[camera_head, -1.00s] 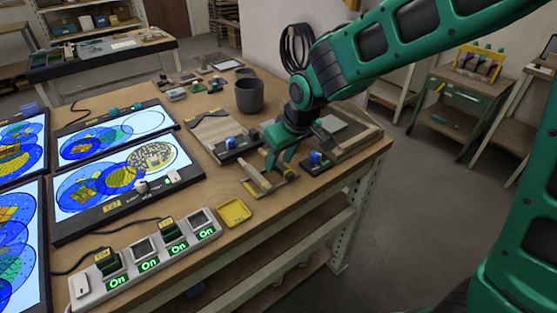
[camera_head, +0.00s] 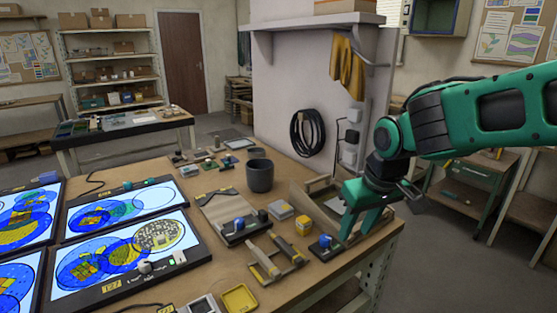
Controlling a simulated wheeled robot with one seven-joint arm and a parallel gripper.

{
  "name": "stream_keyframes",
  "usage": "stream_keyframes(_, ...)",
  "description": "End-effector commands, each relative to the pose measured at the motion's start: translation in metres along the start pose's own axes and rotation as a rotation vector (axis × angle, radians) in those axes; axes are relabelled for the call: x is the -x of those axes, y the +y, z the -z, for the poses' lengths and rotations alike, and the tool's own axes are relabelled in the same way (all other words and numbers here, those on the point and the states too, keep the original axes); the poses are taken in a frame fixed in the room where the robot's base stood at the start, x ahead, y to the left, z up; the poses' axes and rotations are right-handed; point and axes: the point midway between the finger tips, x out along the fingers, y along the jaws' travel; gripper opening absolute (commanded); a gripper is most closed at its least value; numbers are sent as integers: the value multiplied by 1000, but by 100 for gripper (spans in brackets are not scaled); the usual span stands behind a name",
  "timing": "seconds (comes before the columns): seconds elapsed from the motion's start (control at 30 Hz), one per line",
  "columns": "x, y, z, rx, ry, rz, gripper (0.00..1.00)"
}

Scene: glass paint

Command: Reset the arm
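My green arm comes in from the right edge of the head view. My gripper (camera_head: 358,226) hangs fingers-down above the right end of the wooden workbench (camera_head: 328,277). Its two green fingers look spread apart, with nothing visible between them. It is in front of a wooden tray (camera_head: 312,199) and to the right of a small yellow box (camera_head: 304,247). A blue-knobbed tool (camera_head: 324,242) lies just left of the fingers; I cannot tell whether they touch anything.
Lit panels with blue circles (camera_head: 125,252) fill the bench's left side. A dark grey cup (camera_head: 260,177) stands behind a clamp board (camera_head: 228,208). A yellow dish (camera_head: 239,298) is at the front. A wall with a hanging cable coil (camera_head: 307,133) stands behind the bench.

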Motion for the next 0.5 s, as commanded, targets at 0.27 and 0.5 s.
stream_keyframes(0.27,27,117,-140,-439,-146,-99,38)
stream_keyframes(0.5,44,140,-254,-770,-255,-112,38)
